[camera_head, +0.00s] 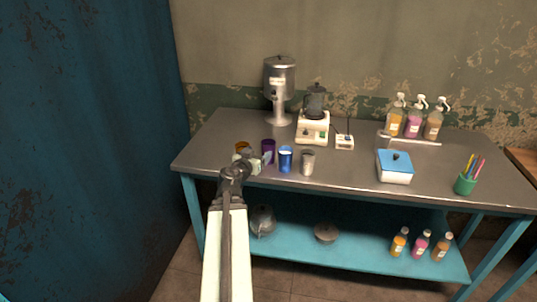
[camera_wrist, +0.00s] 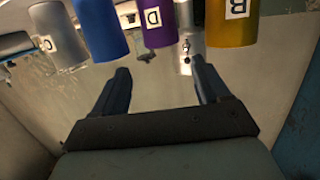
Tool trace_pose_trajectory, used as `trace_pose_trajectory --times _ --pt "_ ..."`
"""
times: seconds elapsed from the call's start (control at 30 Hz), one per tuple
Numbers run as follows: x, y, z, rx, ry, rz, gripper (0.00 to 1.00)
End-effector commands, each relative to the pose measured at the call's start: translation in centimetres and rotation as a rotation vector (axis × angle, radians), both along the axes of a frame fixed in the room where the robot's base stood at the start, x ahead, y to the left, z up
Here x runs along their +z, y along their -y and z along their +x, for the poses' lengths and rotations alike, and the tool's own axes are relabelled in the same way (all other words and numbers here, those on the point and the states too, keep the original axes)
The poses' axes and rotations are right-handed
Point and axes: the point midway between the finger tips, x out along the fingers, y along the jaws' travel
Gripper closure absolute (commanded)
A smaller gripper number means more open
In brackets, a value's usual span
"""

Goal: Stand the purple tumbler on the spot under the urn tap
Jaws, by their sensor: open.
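The purple tumbler (camera_head: 268,147) stands near the table's front left, between the orange tumbler (camera_head: 242,147) and the blue tumbler (camera_head: 285,160). In the wrist view the purple tumbler (camera_wrist: 158,24) bears a "D" label and lies ahead of my fingertips, roughly between them. My gripper (camera_head: 259,161) is at the front edge beside the tumblers. Its two fingers (camera_wrist: 161,82) are apart with nothing between them. The silver urn (camera_head: 279,78) stands at the back left on a pedestal.
A silver tumbler (camera_head: 308,162) stands right of the blue one. A white appliance with a dark jug (camera_head: 313,120) and a white socket box (camera_head: 344,142) are behind. A blue-lidded box (camera_head: 394,166), pump bottles (camera_head: 413,124) and a pencil cup (camera_head: 465,184) are at right.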

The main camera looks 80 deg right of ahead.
Motion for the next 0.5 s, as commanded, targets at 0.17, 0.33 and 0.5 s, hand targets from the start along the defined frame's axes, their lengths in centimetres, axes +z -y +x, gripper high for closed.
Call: trace_pose_trajectory --times 0.17,0.33,0.5 --pt "-0.3 2.1 -0.3 -0.002 -0.001 0.001 0.25" --pt "-0.7 5.0 -0.9 -0.003 -0.002 0.001 0.25" --pt "-1.1 7.4 -1.4 -0.002 -0.002 0.001 0.25"
